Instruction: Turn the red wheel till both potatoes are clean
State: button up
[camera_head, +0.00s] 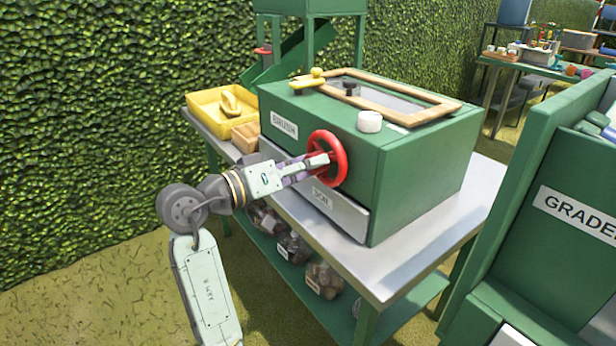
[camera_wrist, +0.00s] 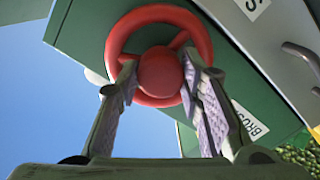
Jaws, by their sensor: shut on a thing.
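The red wheel (camera_head: 343,168) is on the front face of a green box (camera_head: 420,180). In the wrist view the wheel's ring (camera_wrist: 201,38) surrounds a round red hub (camera_wrist: 160,72). My gripper (camera_head: 320,160) reaches the wheel from the left. Its two fingers (camera_wrist: 158,80) stand on either side of the hub and are shut on it. A wood-framed window (camera_head: 385,96) lies on top of the box, its pane pale grey. I cannot make out any potatoes through it.
The box stands on a metal table (camera_head: 395,270) with bags on its lower shelf. A yellow tray (camera_head: 205,112) and small wooden box (camera_head: 245,137) sit left. A white knob (camera_head: 370,121) and yellow object (camera_head: 307,80) are on top. A green "GRADE" machine (camera_head: 560,215) stands right.

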jog(key=m+b, duration=0.9)
jog(key=m, duration=0.1)
jog(key=shift+f+m+t, duration=0.1)
jog(key=shift+m+t, duration=0.3)
jog(key=shift+b, duration=0.35)
jog(key=o, duration=1.2)
jog(key=shift+c, duration=0.2)
jog(key=v, duration=1.2)
jog(key=shift+s, duration=0.1)
